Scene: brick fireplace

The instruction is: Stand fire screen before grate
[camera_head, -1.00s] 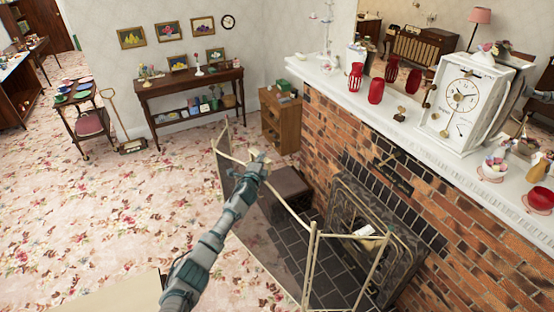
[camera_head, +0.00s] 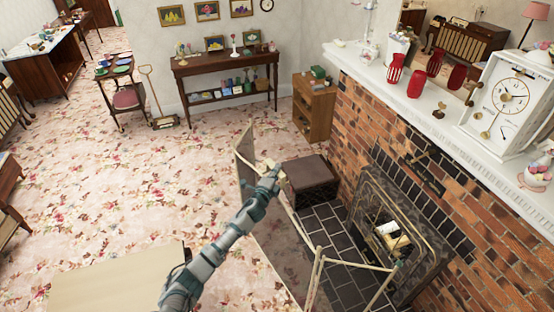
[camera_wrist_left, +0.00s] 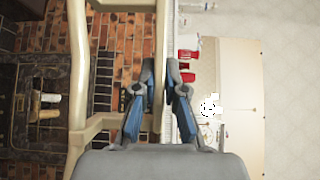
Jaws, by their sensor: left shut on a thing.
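The fire screen (camera_head: 287,240) has a cream frame with dark see-through mesh and folding side panels. It stands upright around the dark tiled hearth, in front of the grate (camera_head: 392,238), with its right panel angled toward the fireplace. My left gripper (camera_head: 272,172) is shut on the screen's top rail near its left end. In the left wrist view the fingers (camera_wrist_left: 160,92) close on a cream rail (camera_wrist_left: 162,60), with another frame bar to the left. The screen's lower edge is partly hidden by my left arm and the picture's bottom edge. My right gripper is not in view.
A dark box (camera_head: 304,182) sits at the hearth's far end, by the brick wall. A white mantel (camera_head: 455,110) with a clock (camera_head: 511,97) and red vases overhangs the right. A cream flat surface (camera_head: 110,283) is at lower left. The floral carpet is open on the left.

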